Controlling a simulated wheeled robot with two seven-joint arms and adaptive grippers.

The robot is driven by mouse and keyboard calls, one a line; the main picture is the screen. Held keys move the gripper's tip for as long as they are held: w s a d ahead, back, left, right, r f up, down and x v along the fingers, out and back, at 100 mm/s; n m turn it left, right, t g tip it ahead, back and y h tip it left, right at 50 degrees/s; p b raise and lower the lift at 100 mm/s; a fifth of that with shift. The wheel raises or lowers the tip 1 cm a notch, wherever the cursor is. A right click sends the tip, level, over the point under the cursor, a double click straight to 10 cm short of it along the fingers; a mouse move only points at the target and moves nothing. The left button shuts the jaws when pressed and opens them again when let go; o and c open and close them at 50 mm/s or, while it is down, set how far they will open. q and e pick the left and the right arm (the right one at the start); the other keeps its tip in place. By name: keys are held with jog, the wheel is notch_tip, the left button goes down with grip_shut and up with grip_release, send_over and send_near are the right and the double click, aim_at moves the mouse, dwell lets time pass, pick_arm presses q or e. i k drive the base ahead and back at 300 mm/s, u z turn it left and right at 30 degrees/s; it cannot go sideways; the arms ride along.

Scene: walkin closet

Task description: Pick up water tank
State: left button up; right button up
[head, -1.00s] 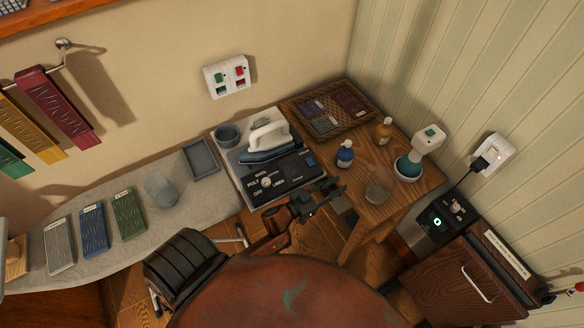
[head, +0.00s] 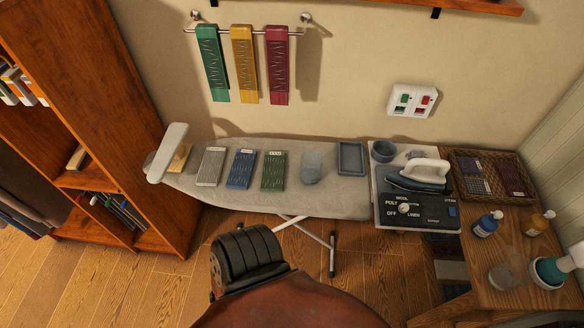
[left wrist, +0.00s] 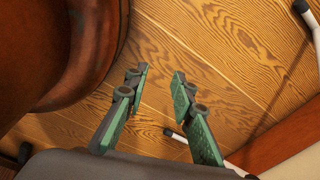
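A translucent grey-blue cup-like container (head: 311,166) stands on the ironing board (head: 335,205), right of the green folded cloth. Another clear container (head: 502,277) stands on the wooden table at the lower right. Neither has a readable label, so I cannot tell for certain which is the water tank. My left gripper (left wrist: 157,78) shows in the left wrist view, open and empty, with green-padded fingers apart above the wooden floor. It is not in the head view. My right gripper is not in view.
The iron (head: 418,177) sits on its control station (head: 420,214). A grey tray (head: 351,158) and several folded cloths flank the container. Blue (head: 486,224) and amber (head: 537,223) bottles and a basket (head: 462,160) occupy the wooden table (head: 470,262). Board legs (head: 332,252) stand below.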

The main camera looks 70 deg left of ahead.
aim_at(310, 173)
jog(key=u, duration=0.15)
jog(key=i, duration=0.7)
jog(key=u, duration=2.45)
